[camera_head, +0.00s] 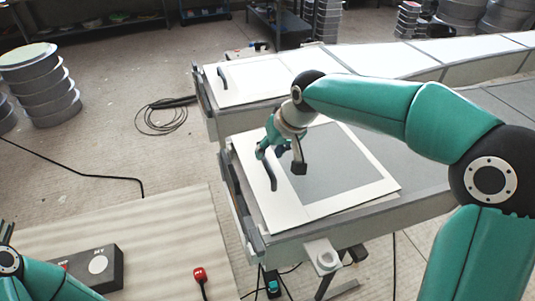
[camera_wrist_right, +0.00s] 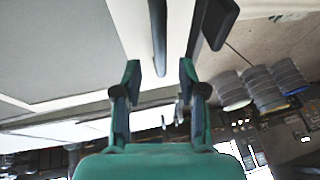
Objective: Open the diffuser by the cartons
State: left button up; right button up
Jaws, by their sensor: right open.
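Two white-framed diffuser panels lie flat on the grey tables. The near panel (camera_head: 368,178) has a grey centre and a dark curved handle (camera_head: 270,176) at its left side. The far panel (camera_head: 240,90) has a similar dark handle (camera_head: 222,77). I cannot make out cartons that tell which is meant. My right gripper (camera_head: 281,160) is open over the near panel, close to its handle. In the right wrist view the handle (camera_wrist_right: 158,35) lies between the two open fingers (camera_wrist_right: 160,75), and nothing is held. Only part of my left arm shows at bottom left; its gripper is not seen.
A dark box (camera_head: 90,268) and a small red object (camera_head: 199,274) rest on the pale mat (camera_head: 165,220) at left. Stacked round drums (camera_head: 42,80) stand at far left. A coiled black cable (camera_head: 165,115) lies on the floor, which is mostly open.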

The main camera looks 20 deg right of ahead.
aim_at(265, 158)
pick_arm(q)
jog(key=shift+r, duration=0.15)
pick_arm(e)
jog(key=shift+x, duration=1.6)
grip_shut()
